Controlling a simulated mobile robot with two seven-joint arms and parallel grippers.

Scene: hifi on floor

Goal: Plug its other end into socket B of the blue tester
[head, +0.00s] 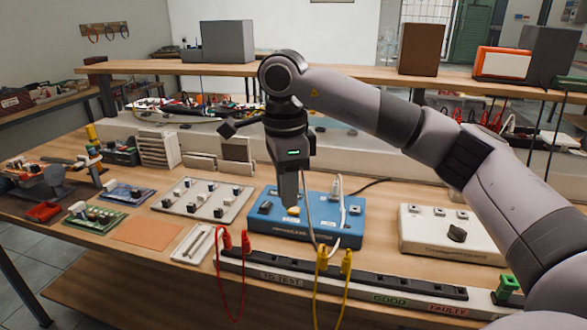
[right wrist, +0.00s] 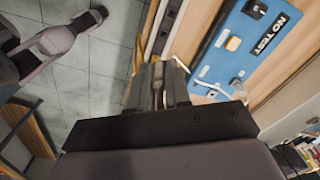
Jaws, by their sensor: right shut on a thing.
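The blue tester (head: 310,232) stands on the bench, with a yellow button and dark fittings on top. It also shows in the right wrist view (right wrist: 236,48), with "NO TEST" on its face. A white lead (head: 306,212) runs over the tester's front; one upright white end (head: 338,190) is at its right part. My right gripper (head: 290,204) points down over the tester's left-middle in the head view. In the right wrist view its fingers (right wrist: 158,86) are closed together, with white cable beside them; the held end is mostly hidden. I cannot read which socket is B.
The long strip (head: 350,280) in front holds red leads (head: 235,240) and yellow leads (head: 334,260), which hang over the front edge. A grey component board (head: 205,200) lies left of the tester; a white box (head: 450,240) with a black knob stands right.

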